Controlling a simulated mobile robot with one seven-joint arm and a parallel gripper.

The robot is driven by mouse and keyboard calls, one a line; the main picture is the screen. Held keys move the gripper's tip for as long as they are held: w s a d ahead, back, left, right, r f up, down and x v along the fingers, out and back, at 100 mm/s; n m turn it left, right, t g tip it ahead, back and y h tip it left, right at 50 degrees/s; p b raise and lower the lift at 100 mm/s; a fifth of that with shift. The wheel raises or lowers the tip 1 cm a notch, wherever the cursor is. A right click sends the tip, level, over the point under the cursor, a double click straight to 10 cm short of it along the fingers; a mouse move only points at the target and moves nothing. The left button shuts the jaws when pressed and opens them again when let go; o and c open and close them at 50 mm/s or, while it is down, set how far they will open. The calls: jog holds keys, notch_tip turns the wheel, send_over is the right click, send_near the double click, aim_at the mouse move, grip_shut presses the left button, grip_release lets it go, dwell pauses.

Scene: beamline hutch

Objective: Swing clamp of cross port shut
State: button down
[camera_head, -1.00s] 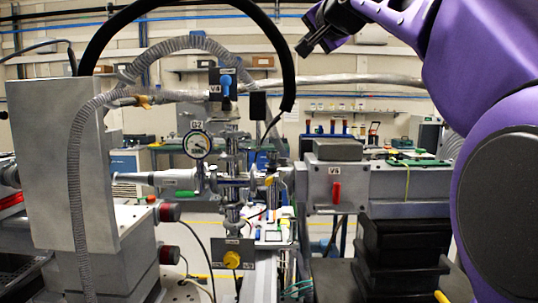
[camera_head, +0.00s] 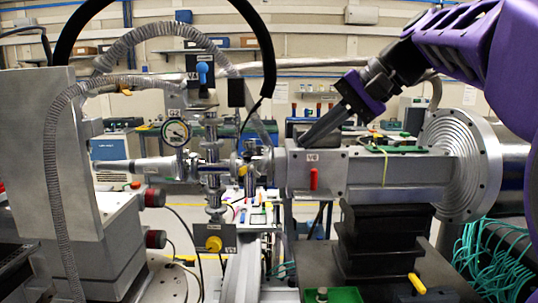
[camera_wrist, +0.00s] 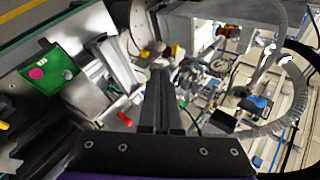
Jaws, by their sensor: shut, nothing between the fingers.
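The metal vacuum cross (camera_head: 212,155) stands mid-left in the head view, between a tapered pipe on its left and a gate valve box (camera_head: 300,172) on its right. A clamped joint (camera_head: 247,172) with a yellowish part sits on the cross's right arm. I cannot tell whether its clamp is open or shut. My gripper (camera_head: 305,141) is shut and empty, pointing down-left, its tips appearing over the top of the valve box, right of the clamped joint. In the wrist view the shut fingers (camera_wrist: 161,72) point toward the cluttered pipework, where the clamp is not distinct.
A round gauge (camera_head: 175,132), a blue-handled valve (camera_head: 203,74) and a yellow knob (camera_head: 213,243) surround the cross. A red handle (camera_head: 313,179) is on the valve box. A grey corrugated hose (camera_head: 150,33) and a black hose arch over the left. Open air lies above the box.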

aim_at(257, 163)
jog(key=x, duration=0.4)
jog(key=a+r+x, duration=0.1)
jog(key=x, duration=0.3)
jog(key=b+x, duration=0.1)
jog(key=x, duration=0.3)
jog(key=shift+w+a+r, duration=0.25)
jog(key=shift+w, duration=0.15)
jog(key=shift+w+a, duration=0.2)
jog(key=shift+a, duration=0.2)
jog(key=shift+a, duration=0.1)
